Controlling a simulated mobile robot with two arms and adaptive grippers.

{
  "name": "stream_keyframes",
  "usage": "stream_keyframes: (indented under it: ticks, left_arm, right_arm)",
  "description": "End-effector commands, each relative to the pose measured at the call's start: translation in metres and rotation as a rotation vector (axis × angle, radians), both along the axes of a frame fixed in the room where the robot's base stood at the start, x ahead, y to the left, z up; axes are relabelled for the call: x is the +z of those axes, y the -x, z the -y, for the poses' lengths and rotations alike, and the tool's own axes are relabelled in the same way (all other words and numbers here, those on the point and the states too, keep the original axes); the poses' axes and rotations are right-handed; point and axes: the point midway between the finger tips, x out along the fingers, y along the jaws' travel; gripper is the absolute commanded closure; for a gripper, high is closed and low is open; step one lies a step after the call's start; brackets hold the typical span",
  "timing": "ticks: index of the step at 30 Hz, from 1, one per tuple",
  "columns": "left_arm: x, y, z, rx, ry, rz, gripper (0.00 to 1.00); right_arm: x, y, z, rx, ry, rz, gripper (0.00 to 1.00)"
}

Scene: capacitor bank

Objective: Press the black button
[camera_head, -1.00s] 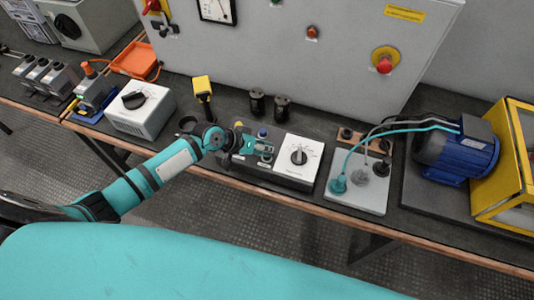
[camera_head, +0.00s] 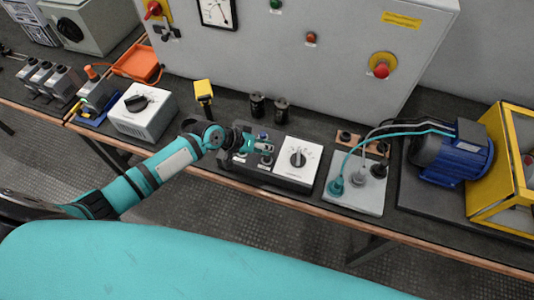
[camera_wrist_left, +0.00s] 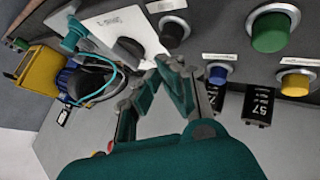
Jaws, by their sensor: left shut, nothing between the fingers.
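The black button (camera_wrist_left: 173,31), a dark cap in a grey ring, sits on the control box (camera_head: 284,178) beside the dial knob. In the wrist view it lies just beyond the fingertips, with a visible gap in the picture; contact cannot be made out. My left gripper (camera_head: 266,147) is over the button part of the box in the head view and covers some of its buttons. In the wrist view its fingers (camera_wrist_left: 160,68) are shut and empty. My right gripper is not in view.
Green (camera_wrist_left: 271,30), yellow (camera_wrist_left: 296,82) and blue (camera_wrist_left: 217,72) buttons surround the black one. The dial knob (camera_head: 298,158) is to the right of the gripper. Two black cylinders (camera_head: 281,110) stand behind. A socket plate (camera_head: 358,196) with cables and a blue motor (camera_head: 462,160) are farther right.

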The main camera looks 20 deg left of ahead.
Motion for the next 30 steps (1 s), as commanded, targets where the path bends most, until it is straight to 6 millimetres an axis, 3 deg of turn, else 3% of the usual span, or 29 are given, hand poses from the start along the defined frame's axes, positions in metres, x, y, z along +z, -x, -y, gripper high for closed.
stream_keyframes:
  ticks: [11,24,30]
  left_arm:
    - [0.004,-0.001,0.000,0.001,0.000,0.001,1.00]
    - [0.047,-0.001,0.000,0.001,-0.001,0.002,1.00]
    - [0.051,0.000,0.000,0.001,-0.001,0.001,1.00]
  right_arm:
    - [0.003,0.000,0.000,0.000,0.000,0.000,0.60]
    - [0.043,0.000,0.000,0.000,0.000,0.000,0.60]
    - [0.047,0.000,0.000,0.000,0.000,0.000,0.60]
